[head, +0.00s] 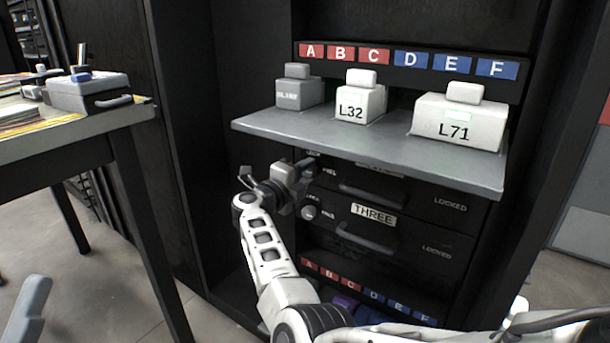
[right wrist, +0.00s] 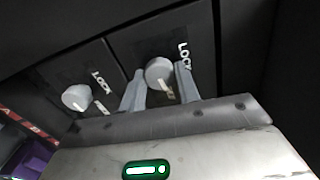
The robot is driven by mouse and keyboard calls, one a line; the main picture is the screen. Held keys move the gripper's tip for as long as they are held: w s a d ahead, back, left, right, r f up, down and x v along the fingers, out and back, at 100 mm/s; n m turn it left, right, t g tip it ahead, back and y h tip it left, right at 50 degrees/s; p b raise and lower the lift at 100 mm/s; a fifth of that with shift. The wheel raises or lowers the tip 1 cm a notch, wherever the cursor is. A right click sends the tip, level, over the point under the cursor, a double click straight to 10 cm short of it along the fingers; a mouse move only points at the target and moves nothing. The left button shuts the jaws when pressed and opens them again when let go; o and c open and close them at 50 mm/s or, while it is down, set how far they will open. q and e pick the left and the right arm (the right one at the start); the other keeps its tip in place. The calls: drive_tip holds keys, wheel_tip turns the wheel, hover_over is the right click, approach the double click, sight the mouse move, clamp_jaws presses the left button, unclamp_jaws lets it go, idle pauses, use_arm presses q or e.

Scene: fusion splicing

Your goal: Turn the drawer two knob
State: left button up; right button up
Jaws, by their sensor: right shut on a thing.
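The drawer two knob (right wrist: 159,72) is a round light-grey knob with a white pointer mark, beside lettering that reads LOCK. My right gripper (right wrist: 160,88) has one finger on each side of it and is shut on it. In the head view my right gripper (head: 292,180) is at the left end of drawer two (head: 410,192), just under the grey shelf, and hides the knob. Drawer two's label is mostly hidden by the shelf edge. LOCKED shows at the drawer's right. A grey piece at the lower left edge seems to be part of my left gripper (head: 27,308).
The grey shelf (head: 300,128) juts out above, holding boxes marked L32 (head: 352,110) and L71 (head: 455,132). Drawer three's knob (head: 309,212) is close below; it also shows in the right wrist view (right wrist: 76,97). A table (head: 80,141) stands at left.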

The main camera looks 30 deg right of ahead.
drive_tip(key=shift+m, duration=0.5)
use_arm(q)
drive_tip(key=shift+s+r+h, duration=0.1)
drive_tip(key=shift+h, duration=0.2)
use_arm(e)
drive_tip(key=o, duration=1)
drive_tip(key=shift+a, duration=0.25)
use_arm(q)
drive_tip(key=f+n+y+p, duration=0.1)
drive_tip(key=n, duration=0.1)
drive_tip(key=w+f+n+y, duration=0.1)
drive_tip(key=f+n+y, duration=0.1)
drive_tip(key=f+n+y+p, duration=0.1)
drive_tip(key=n+y, duration=0.1)
drive_tip(key=shift+w+a+f+g+p, duration=0.1)
drive_tip(key=shift+w+f+g+p, duration=0.25)
drive_tip(key=shift+g, duration=0.05)
use_arm(e)
drive_tip(key=v, duration=0.7)
